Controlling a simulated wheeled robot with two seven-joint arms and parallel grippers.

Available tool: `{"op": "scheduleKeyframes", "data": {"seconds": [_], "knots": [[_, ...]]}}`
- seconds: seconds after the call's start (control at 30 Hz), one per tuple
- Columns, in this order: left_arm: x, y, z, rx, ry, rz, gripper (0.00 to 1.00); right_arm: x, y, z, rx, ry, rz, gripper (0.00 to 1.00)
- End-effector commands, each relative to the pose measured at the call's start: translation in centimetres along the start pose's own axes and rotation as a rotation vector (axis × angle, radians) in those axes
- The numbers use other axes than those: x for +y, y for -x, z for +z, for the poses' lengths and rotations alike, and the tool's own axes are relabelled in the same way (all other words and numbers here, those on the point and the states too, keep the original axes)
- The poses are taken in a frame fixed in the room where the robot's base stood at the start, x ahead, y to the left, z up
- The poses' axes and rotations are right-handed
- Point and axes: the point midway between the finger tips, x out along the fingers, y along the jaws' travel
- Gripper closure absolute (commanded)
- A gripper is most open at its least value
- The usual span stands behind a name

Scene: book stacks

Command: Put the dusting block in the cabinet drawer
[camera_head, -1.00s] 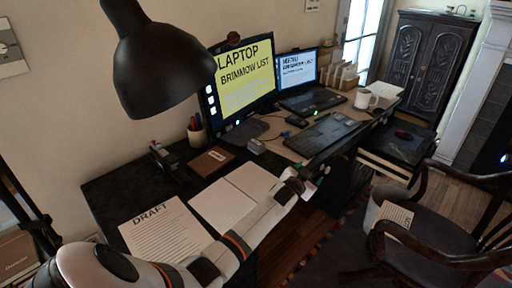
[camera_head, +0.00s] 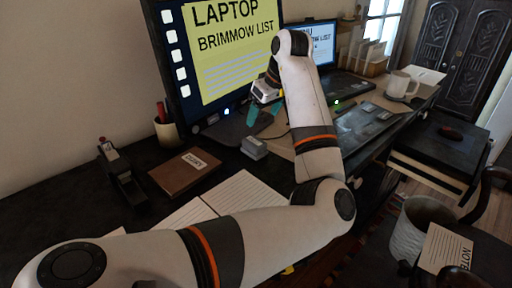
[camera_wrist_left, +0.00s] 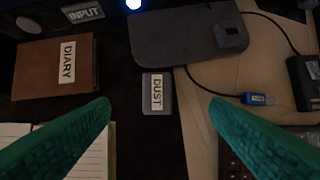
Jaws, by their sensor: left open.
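The dusting block (camera_head: 254,147) is a small grey block on the dark desk, between the diary and the keyboard. In the left wrist view the block (camera_wrist_left: 158,103), labelled DUST, lies upright between and beyond the fingertips. My left gripper (camera_head: 262,120) is open, with teal fingers pointing down, above and just behind the block; nothing is between them. A low cabinet (camera_head: 440,146) with a dark top and pale drawer edges stands at the right; I cannot tell how far its drawer is open. My right gripper is not in view.
A brown diary (camera_head: 184,171) and open notebook (camera_head: 247,190) lie left of the block. The monitor (camera_head: 225,50) stands close behind my gripper. A waste bin (camera_head: 408,235) and chair stand in front of the cabinet.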

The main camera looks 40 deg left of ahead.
Motion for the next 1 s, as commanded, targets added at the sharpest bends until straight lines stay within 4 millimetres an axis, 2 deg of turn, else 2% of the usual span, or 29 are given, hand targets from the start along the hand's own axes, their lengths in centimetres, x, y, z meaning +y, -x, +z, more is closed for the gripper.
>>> {"op": "scheduleKeyframes", "data": {"seconds": [0.3, 0.57, 0.7, 0.83, 1.0], "knots": [[0.4, -5.2, -0.5, 0.019, 0.011, 0.015, 0.29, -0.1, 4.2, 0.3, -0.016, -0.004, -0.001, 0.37], [0.4, -7.1, -0.5, 0.018, 0.010, 0.012, 0.29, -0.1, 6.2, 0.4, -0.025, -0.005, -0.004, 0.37], [0.3, -9.1, -0.9, 0.017, 0.010, 0.014, 0.29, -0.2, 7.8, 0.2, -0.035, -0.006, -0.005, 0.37], [0.3, -10.9, -1.0, 0.017, 0.010, 0.013, 0.29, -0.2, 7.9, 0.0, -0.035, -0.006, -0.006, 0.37], [0.3, -11.8, -1.0, 0.017, 0.010, 0.011, 0.29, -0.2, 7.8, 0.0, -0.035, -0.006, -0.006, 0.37]]}}
